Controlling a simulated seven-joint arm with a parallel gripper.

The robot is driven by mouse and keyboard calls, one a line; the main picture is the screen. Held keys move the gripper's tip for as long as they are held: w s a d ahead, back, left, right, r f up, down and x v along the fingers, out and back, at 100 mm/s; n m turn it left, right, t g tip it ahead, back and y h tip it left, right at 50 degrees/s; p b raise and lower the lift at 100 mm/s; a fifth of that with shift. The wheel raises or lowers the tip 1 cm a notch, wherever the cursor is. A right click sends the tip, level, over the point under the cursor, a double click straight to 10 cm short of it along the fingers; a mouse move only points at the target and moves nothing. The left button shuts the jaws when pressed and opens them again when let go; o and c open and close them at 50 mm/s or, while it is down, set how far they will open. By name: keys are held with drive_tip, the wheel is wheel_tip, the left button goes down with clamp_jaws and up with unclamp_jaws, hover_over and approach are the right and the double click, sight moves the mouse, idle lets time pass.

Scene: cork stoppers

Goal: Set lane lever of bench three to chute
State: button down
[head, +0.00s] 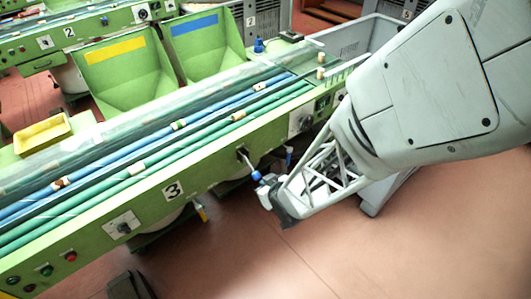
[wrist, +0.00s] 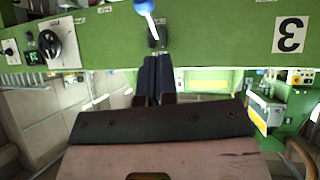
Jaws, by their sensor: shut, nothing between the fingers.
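Bench three is the long green bench marked with a "3" plate (head: 173,190). Its lane lever (head: 245,158) comes out of a dark slot in the front panel, with a pale rod and a blue knob (head: 256,176). The knob also shows at the top edge of the wrist view (wrist: 145,6), near the slot plate (wrist: 157,36). My gripper (head: 268,198) is by the knob, just below and right of it; I cannot tell whether it touches. The dark fingers (wrist: 154,62) are shut and empty. The small labels near the lever are unreadable.
Green and blue lanes (head: 150,150) carry several corks along the bench top. A switch plate (head: 123,225) and push buttons (head: 46,270) sit left on the panel, a round dial (head: 302,120) right. A grey bin (head: 352,40) stands at the far end. The floor in front is mostly clear.

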drive_tip(key=shift+s+d+r, duration=0.2)
drive_tip(key=shift+s+d, duration=0.05)
drive_tip(key=shift+s, duration=0.1)
idle(0.4)
drive_tip(key=s+d+r+m+g+h, duration=0.15)
drive_tip(key=d+r+m+h, duration=0.3)
drive_tip(key=d+r, duration=1)
drive_tip(key=s+d+r+m+g, duration=0.2)
drive_tip(key=s+d+r, duration=0.2)
drive_tip(key=s+r, duration=0.3)
drive_tip(key=s+d+r+m+g+h, duration=0.1)
drive_tip(key=s+d+r+g, duration=0.1)
drive_tip(key=s+d+r, duration=0.2)
drive_tip(key=s+r, duration=0.3)
drive_tip(key=shift+s+m+g, duration=0.15)
drive_tip(key=shift+m+g, duration=0.2)
